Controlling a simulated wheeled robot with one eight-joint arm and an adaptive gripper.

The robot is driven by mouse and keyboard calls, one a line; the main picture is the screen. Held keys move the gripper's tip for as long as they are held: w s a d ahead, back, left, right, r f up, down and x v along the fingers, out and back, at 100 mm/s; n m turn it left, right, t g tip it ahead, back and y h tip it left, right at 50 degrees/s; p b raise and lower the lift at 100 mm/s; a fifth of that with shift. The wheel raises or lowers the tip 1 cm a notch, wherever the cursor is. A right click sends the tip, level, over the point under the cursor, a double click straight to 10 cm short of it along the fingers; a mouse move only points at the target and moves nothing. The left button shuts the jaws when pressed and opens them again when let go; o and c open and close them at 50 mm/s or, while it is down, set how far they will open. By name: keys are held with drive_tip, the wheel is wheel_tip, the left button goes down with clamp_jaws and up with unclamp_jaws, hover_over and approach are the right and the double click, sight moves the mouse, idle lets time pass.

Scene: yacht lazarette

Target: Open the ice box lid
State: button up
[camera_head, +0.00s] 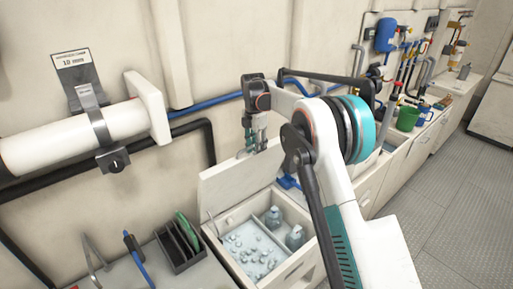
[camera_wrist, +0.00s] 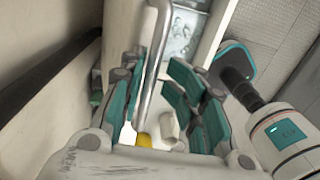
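The ice box (camera_head: 290,275) is set in the counter and stands open. Its white lid (camera_head: 238,180) is raised, leaning back toward the wall behind the opening. Ice cubes and two bottles (camera_head: 272,217) show inside. My gripper (camera_head: 254,143) hangs at the lid's upper edge; in the head view I cannot tell whether it touches. In the wrist view my gripper (camera_wrist: 155,85) has its teal fingers apart. A grey metal bar (camera_wrist: 152,60) and a small pale cylinder (camera_wrist: 169,126) show between or beyond them. Nothing is clearly clamped. Ice also shows in the wrist view, beyond the fingers.
A black rack with a green disc (camera_head: 180,245) stands left of the box. A white pipe (camera_head: 70,138) and a black hose (camera_head: 180,130) run along the wall. A green mug (camera_head: 407,118) stands on the far counter. The floor (camera_head: 450,200) at right is clear.

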wheel_tip(320, 180, up, 12)
drive_tip(key=shift+w, duration=0.25)
idle(0.4)
drive_tip(key=shift+a, duration=0.1)
